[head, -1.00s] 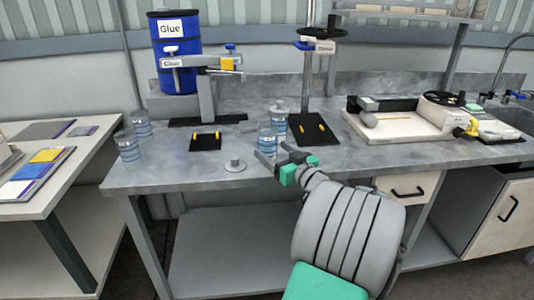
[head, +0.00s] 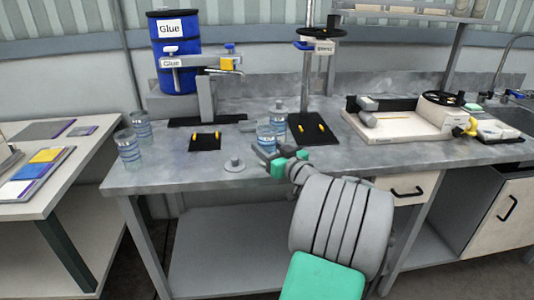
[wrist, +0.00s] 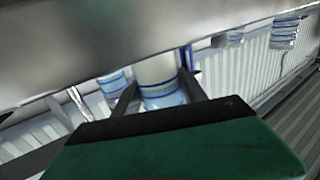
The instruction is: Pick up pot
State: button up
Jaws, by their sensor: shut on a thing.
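The pot (head: 265,134) is a clear jar with blue bands, near the front of the grey bench. My gripper (head: 264,151) reaches it from the front right and is shut on it. In the wrist view the pot (wrist: 158,74) sits between the two dark fingers (wrist: 158,92), one on each side. In the head view its lower part is partly hidden by the fingers. I cannot tell whether it is lifted off the bench.
A similar pot (head: 279,116) stands close behind the held one. Two more pots, (head: 127,146) and (head: 141,125), stand at the bench's left end. A small grey knobbed disc (head: 234,165) lies left of my gripper. A black stand base (head: 314,130) is to the right.

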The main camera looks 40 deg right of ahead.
jog(key=c, duration=0.5)
